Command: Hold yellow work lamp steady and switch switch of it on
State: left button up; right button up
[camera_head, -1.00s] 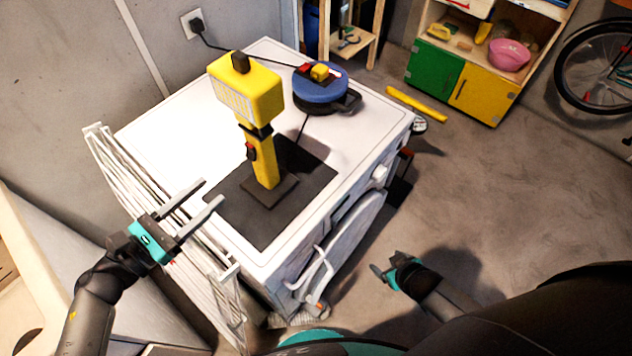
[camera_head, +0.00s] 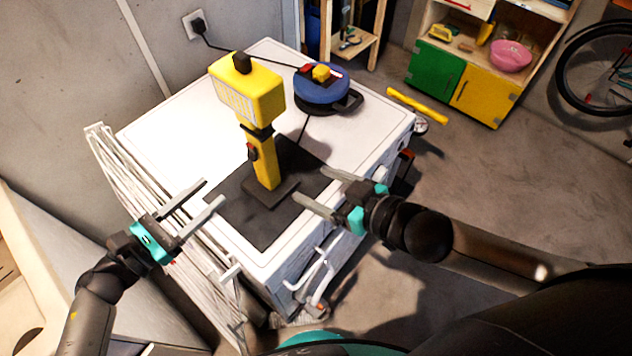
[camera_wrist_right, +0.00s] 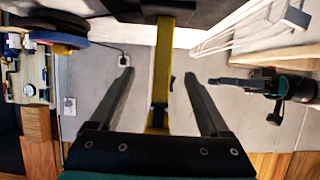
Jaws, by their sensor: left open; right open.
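The yellow work lamp (camera_head: 247,88) stands upright on a dark mat (camera_head: 234,214) on the white washing machine. Its switch (camera_head: 252,152) is a small dark and red part on the handle below the head. My left gripper (camera_head: 213,193) is open and empty, left of the lamp and apart from it. My right gripper (camera_head: 311,187) is open and empty, right of the lamp's base. In the right wrist view the yellow lamp handle (camera_wrist_right: 162,75) shows between the open fingers (camera_wrist_right: 157,78), beyond them. My left gripper (camera_wrist_right: 215,82) also shows there, at the right.
A blue cable reel (camera_head: 321,88) sits at the back of the washing machine (camera_head: 165,125), with a cable to a wall socket (camera_head: 194,23). A white drying rack (camera_head: 125,185) stands along the left side. The machine top left of the lamp is clear.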

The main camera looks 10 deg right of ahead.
aim_at(273, 167)
jog(key=x, duration=1)
jog(key=a+x, duration=0.1)
jog(key=x, duration=0.4)
jog(key=shift+s+r, duration=0.1)
jog(key=shift+r, duration=0.2)
grip_shut()
dwell(0.4)
dwell(0.7)
